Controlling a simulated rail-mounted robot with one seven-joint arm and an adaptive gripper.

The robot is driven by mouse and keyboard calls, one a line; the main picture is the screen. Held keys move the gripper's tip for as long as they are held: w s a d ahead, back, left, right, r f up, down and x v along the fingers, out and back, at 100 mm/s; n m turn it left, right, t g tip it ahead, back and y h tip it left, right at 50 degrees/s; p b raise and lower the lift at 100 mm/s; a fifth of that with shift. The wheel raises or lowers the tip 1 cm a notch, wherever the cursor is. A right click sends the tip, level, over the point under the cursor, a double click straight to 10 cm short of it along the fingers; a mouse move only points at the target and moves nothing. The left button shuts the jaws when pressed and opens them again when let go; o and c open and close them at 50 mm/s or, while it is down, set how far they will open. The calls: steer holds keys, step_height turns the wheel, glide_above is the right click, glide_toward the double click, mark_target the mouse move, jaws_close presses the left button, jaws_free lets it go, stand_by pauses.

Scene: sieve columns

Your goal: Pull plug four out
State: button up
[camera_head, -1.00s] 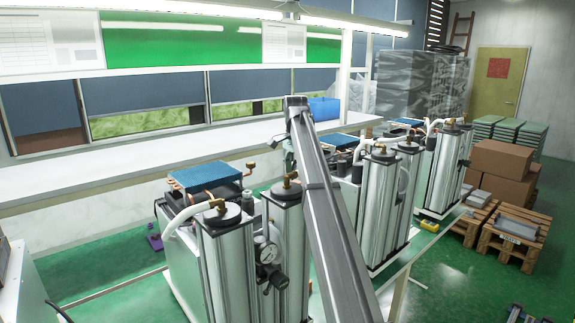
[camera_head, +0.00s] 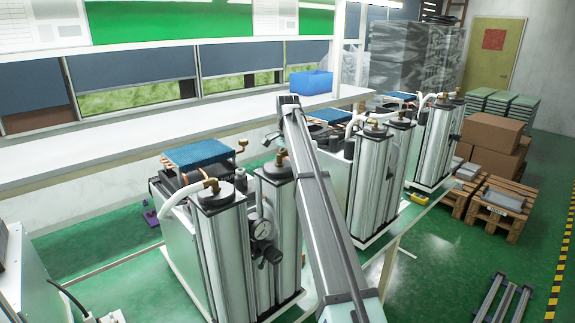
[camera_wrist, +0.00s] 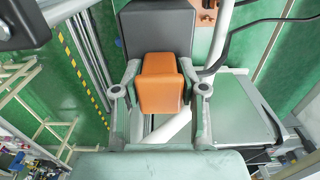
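I cannot make out a numbered plug in either view, so plug four is not identified. In the wrist view my gripper (camera_wrist: 159,90) has its two fingers wide apart. I cannot tell what these blocks are. In the head view my arm link crosses the middle, and the gripper itself is not visible there. A dark cable (camera_head: 66,291) runs down at the lower left; its end is unclear.
Metal twin-column units stand in a row: a near one (camera_head: 222,250), a middle one (camera_head: 370,190) and a far one (camera_head: 434,145). A long white bench (camera_head: 120,150) runs behind them. Brown boxes (camera_head: 490,135) and pallets (camera_head: 500,212) stand at right.

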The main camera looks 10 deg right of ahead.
mark_target(287, 159)
steer(key=c, duration=0.4)
steer(key=o, duration=0.6)
jaws_close()
steer(key=shift+r, duration=1.4)
steer(key=o, duration=0.6)
jaws_free()
steer(key=shift+r, duration=0.1)
